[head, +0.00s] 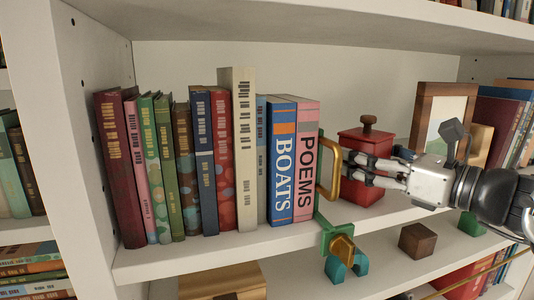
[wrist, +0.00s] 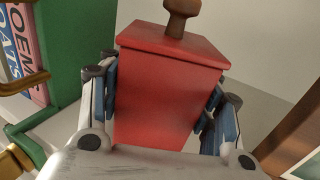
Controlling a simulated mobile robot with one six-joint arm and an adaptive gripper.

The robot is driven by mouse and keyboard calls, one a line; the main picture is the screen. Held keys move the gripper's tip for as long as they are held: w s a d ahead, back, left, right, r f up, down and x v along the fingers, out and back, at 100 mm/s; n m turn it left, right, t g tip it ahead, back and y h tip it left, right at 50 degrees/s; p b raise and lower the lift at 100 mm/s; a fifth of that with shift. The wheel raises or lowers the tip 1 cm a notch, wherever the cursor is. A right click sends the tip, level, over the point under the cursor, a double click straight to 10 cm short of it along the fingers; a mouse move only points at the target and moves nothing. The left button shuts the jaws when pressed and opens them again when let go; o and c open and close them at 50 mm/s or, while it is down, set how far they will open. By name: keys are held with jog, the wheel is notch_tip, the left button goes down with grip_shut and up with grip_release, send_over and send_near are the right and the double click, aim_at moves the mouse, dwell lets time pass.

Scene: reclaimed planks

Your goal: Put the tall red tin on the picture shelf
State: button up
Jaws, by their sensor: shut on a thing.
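The tall red tin (head: 365,142) is a boxy red canister with a brown knob on its lid. It is upright over the shelf board (head: 240,245) that holds the row of books and a framed picture (head: 436,112). My gripper (head: 362,168) reaches in from the right and is shut on the tin, with a finger on each side. The wrist view shows the tin's red front (wrist: 160,95) between the blue finger pads. I cannot tell whether its base touches the board.
The POEMS book (head: 305,160) and a gold and green bookend (head: 330,175) stand close left of the tin. The picture's wooden frame also shows in the wrist view (wrist: 290,140). More books (head: 500,125) stand at the right. Small blocks, including a brown one (head: 417,240), lie on the shelf below.

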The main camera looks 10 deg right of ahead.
jog(key=shift+r, duration=0.1)
jog(key=o, duration=1.2)
jog(key=shift+f, duration=0.25)
jog(key=o, duration=0.5)
jog(key=shift+s, duration=0.1)
jog(key=shift+c, duration=0.2)
jog(key=shift+r, duration=0.25)
jog(key=b+v, duration=0.2)
jog(key=v, duration=1)
jog(key=shift+f, duration=0.1)
